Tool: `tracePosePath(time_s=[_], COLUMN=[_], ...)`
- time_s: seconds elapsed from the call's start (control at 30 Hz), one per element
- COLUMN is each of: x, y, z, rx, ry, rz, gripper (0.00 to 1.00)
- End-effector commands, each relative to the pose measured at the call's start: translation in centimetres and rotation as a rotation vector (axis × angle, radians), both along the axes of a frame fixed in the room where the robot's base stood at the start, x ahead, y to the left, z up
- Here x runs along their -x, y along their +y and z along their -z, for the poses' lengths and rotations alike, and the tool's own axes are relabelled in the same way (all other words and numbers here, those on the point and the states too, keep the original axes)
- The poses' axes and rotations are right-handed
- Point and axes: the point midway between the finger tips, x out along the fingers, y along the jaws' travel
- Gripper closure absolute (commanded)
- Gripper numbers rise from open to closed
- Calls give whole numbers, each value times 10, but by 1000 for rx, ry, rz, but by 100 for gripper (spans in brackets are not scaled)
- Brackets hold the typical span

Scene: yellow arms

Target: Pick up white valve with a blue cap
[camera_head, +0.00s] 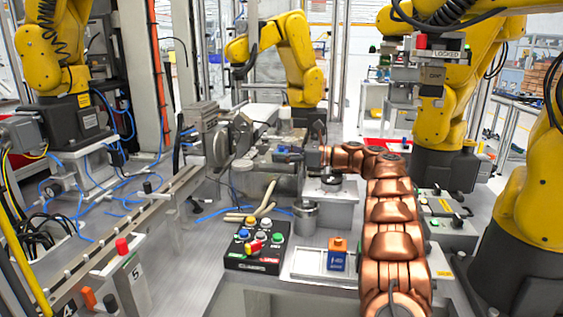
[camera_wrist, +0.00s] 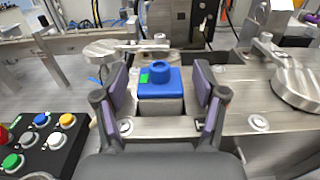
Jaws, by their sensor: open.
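The valve (camera_wrist: 159,84) shows in the wrist view as a blue cap with a round knob and a small green patch, over a pale grey-white lower body. It stands upright on a metal fixture. My gripper (camera_wrist: 161,90) is open, with one dark, purple-padded finger on each side of the valve. Gaps show between the fingers and the blue cap, so it is not held. In the head view, my copper arm reaches to the fixture, and my gripper (camera_head: 308,157) is small there. Some blue shows beside it, but the valve's body is hard to make out.
A black button box (camera_head: 255,248) stands left of my arm. A blue and orange block (camera_head: 337,255) sits on a pale tray beside my arm. A metal cylinder (camera_head: 305,217) stands near the fixture. Yellow robot arms (camera_head: 290,55) surround the bench.

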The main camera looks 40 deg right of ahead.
Motion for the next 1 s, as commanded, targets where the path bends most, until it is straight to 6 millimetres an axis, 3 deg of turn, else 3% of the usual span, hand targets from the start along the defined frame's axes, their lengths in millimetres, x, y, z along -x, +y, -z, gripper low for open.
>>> tracePosePath(time_s=[0.13,0.77,1.0], x=[0,0,0], y=[0,0,0], z=[0,0,0], rx=[0,0,0], ry=[0,0,0], rz=[0,0,0], gripper=[29,95,97])
